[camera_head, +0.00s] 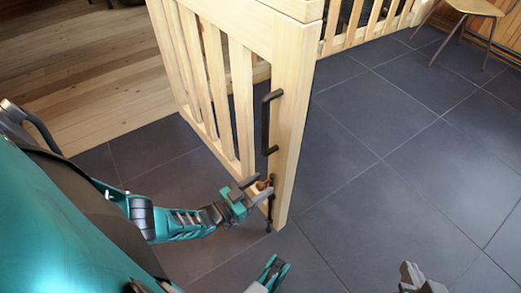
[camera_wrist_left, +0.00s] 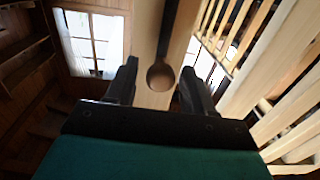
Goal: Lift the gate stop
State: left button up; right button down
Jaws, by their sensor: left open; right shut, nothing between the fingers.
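The gate stop is a dark upright rod (camera_head: 270,212) with a brown knob (camera_head: 263,184), low on the end post of a pale wooden gate (camera_head: 292,110). My left gripper (camera_head: 256,190) is right at the knob, its fingers open. In the left wrist view, the rounded brown knob (camera_wrist_left: 160,76) shows between the two black fingers (camera_wrist_left: 157,88), with visible space on both sides. My right gripper (camera_head: 410,274) shows only in part at the bottom edge, shut and away from the gate.
A black handle (camera_head: 266,122) is on the post above the stop. Gate bars (camera_head: 215,85) are left of the post. Dark floor tiles (camera_head: 400,150) lie clear to the right. A wooden chair (camera_head: 468,12) stands at the far right.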

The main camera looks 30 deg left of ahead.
pick_arm(q)
jog(key=shift+w+d, duration=0.1)
jog(key=shift+w, duration=0.3)
jog(key=shift+c, duration=0.3)
grip_shut()
